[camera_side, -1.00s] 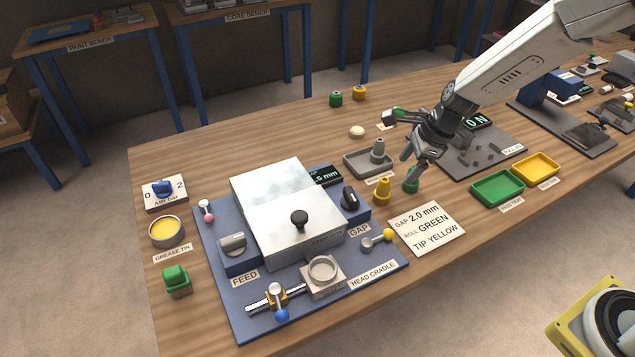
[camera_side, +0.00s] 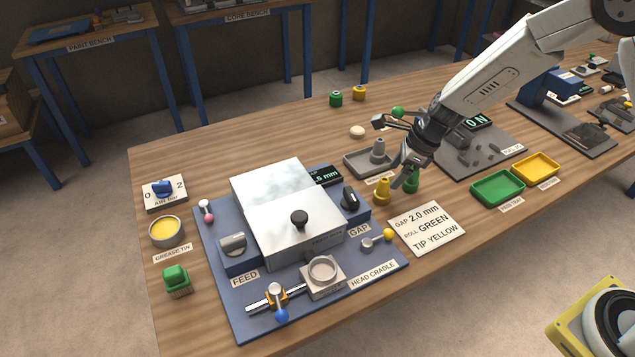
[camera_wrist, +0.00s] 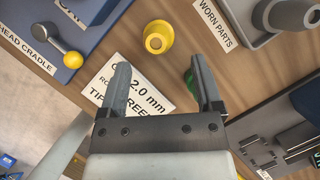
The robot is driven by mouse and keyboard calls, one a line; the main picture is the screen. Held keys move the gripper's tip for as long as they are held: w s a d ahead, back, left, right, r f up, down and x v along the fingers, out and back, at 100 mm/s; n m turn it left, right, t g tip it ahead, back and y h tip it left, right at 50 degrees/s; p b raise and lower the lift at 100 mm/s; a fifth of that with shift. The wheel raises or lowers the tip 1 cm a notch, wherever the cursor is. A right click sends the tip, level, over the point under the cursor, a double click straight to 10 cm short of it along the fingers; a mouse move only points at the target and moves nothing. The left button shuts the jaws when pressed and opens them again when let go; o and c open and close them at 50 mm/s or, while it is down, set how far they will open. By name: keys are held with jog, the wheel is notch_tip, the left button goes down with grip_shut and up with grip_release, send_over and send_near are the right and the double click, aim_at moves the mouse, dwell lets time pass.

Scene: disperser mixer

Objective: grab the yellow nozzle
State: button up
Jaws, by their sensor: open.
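The yellow nozzle (camera_side: 382,191) stands upright on the wooden table, right of the gap knob and behind the instruction card. In the wrist view the yellow nozzle (camera_wrist: 157,37) lies ahead of my fingertips, slightly left of the middle between them, and apart from them. My gripper (camera_side: 402,180) is open and empty, above the table just right of the yellow nozzle; its two fingers also show in the wrist view (camera_wrist: 161,75). A green nozzle (camera_side: 412,181) stands right beside my gripper, partly hidden by it. In the wrist view the green nozzle (camera_wrist: 188,79) is mostly hidden behind the right finger.
The grey worn parts tray (camera_side: 357,166) with a grey nozzle (camera_side: 378,149) is just behind the yellow nozzle. The instruction card (camera_side: 427,241) lies in front, reading tip yellow. The blue machine base (camera_side: 215,285) is to the left. Green (camera_side: 498,199) and yellow (camera_side: 535,178) trays are to the right.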

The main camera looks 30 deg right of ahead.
aim_at(385, 186)
jog(key=shift+f, duration=0.1)
jog(key=shift+x, duration=2.55)
jog(key=shift+a, duration=0.15)
jog(key=shift+c, duration=0.2)
grip_shut()
